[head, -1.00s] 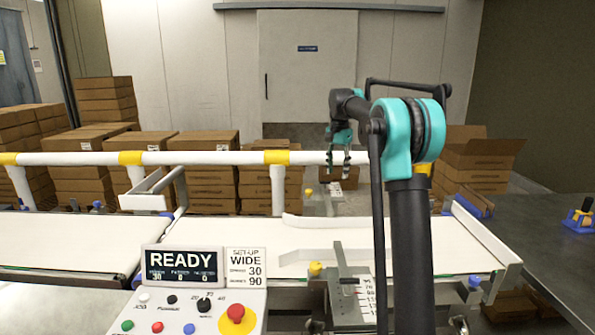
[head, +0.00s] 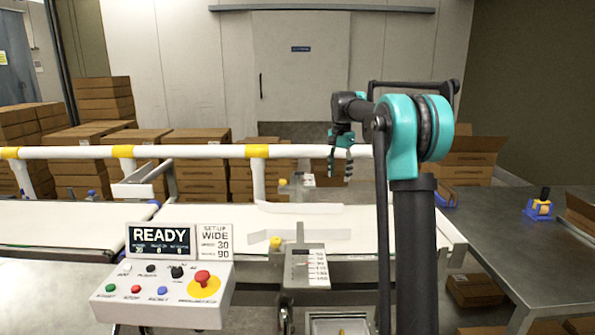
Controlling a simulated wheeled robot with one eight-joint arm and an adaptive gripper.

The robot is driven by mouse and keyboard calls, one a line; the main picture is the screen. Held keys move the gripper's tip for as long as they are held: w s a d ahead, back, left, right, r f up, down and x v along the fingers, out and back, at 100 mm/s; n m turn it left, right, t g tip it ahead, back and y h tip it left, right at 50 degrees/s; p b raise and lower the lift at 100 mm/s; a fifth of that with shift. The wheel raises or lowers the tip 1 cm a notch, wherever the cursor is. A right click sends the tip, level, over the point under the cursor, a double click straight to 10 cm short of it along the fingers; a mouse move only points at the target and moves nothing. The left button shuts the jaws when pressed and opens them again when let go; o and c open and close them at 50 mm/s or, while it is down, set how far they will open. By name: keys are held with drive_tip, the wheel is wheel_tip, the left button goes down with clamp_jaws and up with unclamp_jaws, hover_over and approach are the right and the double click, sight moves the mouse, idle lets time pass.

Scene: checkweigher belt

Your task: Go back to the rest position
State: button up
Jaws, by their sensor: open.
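My gripper (head: 340,165) hangs at the end of my folded teal and black arm, right of the picture's middle. Its fingers point down and are apart, with nothing between them. It is above the far side of the white checkweigher belt (head: 385,225), in front of the white rail, and touches nothing that I can see. My arm's upright link hides part of the belt's right end.
The control panel (head: 165,290) reads READY and has a red knob (head: 203,280). A white rail (head: 200,151) with yellow bands runs behind the belt. Cardboard boxes (head: 200,185) are stacked beyond it. A grey table (head: 500,235) at right carries a blue fixture (head: 540,208).

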drive_tip(key=s+d+f+n+t, duration=0.1)
drive_tip(key=s+f+n, duration=0.2)
drive_tip(key=s+f, duration=0.5)
drive_tip(key=s+d+f+n+t, duration=0.1)
drive_tip(key=s+f+n, duration=0.2)
drive_tip(key=s+f, duration=0.5)
drive_tip(key=s+d+f+n+t, duration=0.2)
drive_tip(key=s+f, duration=0.7)
drive_tip(key=s, duration=1.5)
drive_tip(key=shift+s+n, duration=0.35)
drive_tip(key=shift+n, duration=0.05)
